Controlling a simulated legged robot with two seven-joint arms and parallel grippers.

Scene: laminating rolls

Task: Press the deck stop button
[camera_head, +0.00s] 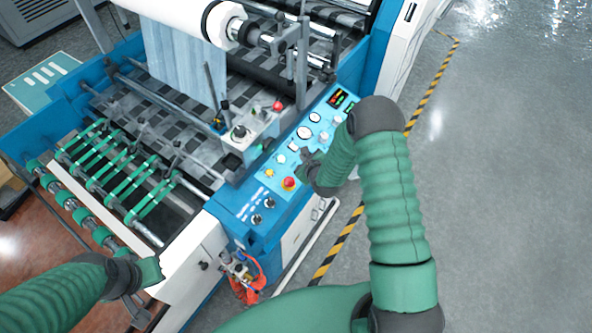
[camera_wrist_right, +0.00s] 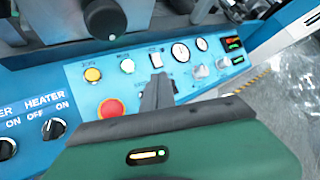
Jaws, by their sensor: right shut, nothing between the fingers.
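A red mushroom button (camera_head: 289,183) sits on the blue control panel (camera_head: 262,188); it also shows in the right wrist view (camera_wrist_right: 111,110), left of my fingertips. A second red button (camera_head: 278,106) stands on the grey box on the machine's deck. I cannot read which of them is labelled deck stop. My right gripper (camera_head: 306,158) is shut and empty, over the panel a little beyond the first red button. Its shut fingers show in the right wrist view (camera_wrist_right: 158,92), apart from that button. My left gripper (camera_head: 142,300) is by the machine's front left corner; its jaws are unclear.
The grey deck box (camera_head: 245,130) with a black knob rises beside the panel. Open floor lies right of the striped line (camera_head: 340,240).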

